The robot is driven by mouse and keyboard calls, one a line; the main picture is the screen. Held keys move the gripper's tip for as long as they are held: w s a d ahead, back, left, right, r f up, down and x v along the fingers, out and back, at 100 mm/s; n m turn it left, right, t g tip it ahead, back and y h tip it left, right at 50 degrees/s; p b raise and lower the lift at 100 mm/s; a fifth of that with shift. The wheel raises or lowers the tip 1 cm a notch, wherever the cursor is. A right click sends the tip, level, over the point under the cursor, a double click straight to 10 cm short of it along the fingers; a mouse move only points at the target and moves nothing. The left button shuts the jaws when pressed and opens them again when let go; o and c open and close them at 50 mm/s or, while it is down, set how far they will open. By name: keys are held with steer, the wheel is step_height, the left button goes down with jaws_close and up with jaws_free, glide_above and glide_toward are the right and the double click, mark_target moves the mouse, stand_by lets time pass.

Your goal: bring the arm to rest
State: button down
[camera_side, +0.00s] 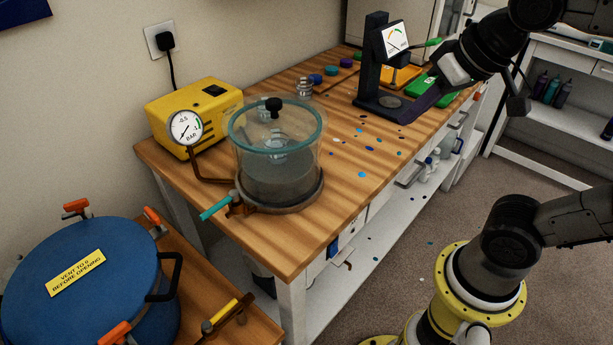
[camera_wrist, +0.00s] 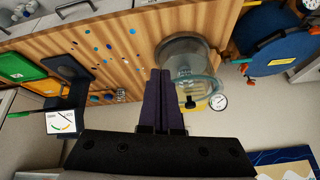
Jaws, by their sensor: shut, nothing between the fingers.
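My gripper (camera_side: 405,121) is above the wooden bench at the right of the side view, its dark purple fingers pointing down and to the left. In the wrist view my gripper (camera_wrist: 160,72) shows both fingers side by side, closed together with nothing between them. In the side view the fingertips overlap the base of the black dial stand (camera_side: 375,60); I cannot tell how far apart they are in depth. In the wrist view the stand (camera_wrist: 67,75) is well to the left of the fingers.
A clear vacuum chamber (camera_side: 277,175) stands on the bench (camera_side: 320,210) beside a yellow pump (camera_side: 195,110) with a gauge (camera_side: 186,127). Green (camera_side: 419,87) and orange trays lie near the stand. A blue pressure pot (camera_side: 90,285) is at lower left. Paint spots dot the bench.

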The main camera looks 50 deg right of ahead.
steer(key=s+f+n, duration=0.3)
steer(key=s+f, duration=0.1)
steer(key=f, duration=0.1)
steer(key=shift+s+f, duration=0.3)
